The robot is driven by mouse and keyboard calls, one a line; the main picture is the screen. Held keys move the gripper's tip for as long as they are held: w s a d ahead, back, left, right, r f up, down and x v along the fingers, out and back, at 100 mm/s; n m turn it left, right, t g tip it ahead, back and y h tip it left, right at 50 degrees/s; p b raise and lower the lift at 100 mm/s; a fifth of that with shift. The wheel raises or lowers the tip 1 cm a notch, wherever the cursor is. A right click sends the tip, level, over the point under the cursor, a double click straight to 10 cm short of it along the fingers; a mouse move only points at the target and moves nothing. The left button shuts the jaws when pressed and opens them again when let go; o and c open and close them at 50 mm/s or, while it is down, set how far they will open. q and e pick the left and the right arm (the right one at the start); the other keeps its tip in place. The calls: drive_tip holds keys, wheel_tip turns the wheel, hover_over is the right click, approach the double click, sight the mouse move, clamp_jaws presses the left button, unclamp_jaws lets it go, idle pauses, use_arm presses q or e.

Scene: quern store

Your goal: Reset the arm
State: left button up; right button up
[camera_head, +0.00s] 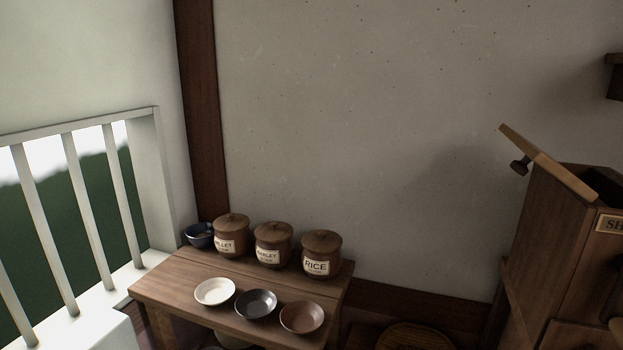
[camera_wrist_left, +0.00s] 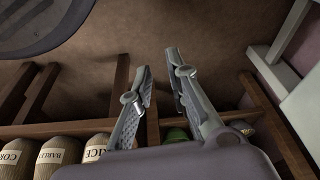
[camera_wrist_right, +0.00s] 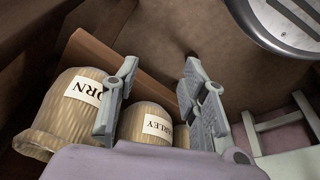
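Neither of my arms shows in the head view. In the left wrist view my left gripper (camera_wrist_left: 160,98) has its two fingers apart with nothing between them. In the right wrist view my right gripper (camera_wrist_right: 157,95) also has its fingers apart and empty. Behind the right fingers, sacks labelled corn (camera_wrist_right: 62,112) and barley (camera_wrist_right: 147,122) stand, apparently apart from the fingers. Behind the left gripper are sacks labelled barley (camera_wrist_left: 60,152) and rice (camera_wrist_left: 97,147).
A wooden table (camera_head: 185,283) holds lidded jars labelled millet (camera_head: 231,235), barley (camera_head: 272,244) and rice (camera_head: 321,254), three bowls (camera_head: 256,304) and a blue bowl (camera_head: 199,235). A wooden cabinet (camera_head: 560,240) with a raised lid stands right. A white railing (camera_head: 75,190) is left.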

use_arm(q)
drive_tip(key=s+a+f+g+p, duration=0.1)
drive_tip(key=s+f+p, duration=0.3)
drive_tip(key=s+p, duration=0.6)
drive_tip(key=s+a+f+g+p, duration=0.1)
drive_tip(key=s+f+p, duration=0.3)
drive_tip(key=s+p, duration=0.5)
drive_tip(key=shift+s+a+p, duration=0.4)
drive_tip(key=shift+a, duration=0.25)
use_arm(e)
drive_tip(key=s+d+f+g, duration=0.1)
drive_tip(key=s+f, duration=0.3)
drive_tip(key=s, duration=0.6)
drive_tip(key=s+d+f+g, duration=0.1)
drive_tip(key=s+f, duration=0.3)
drive_tip(key=s, duration=0.6)
drive_tip(key=shift+d, duration=0.65)
drive_tip(key=shift+w, duration=0.1)
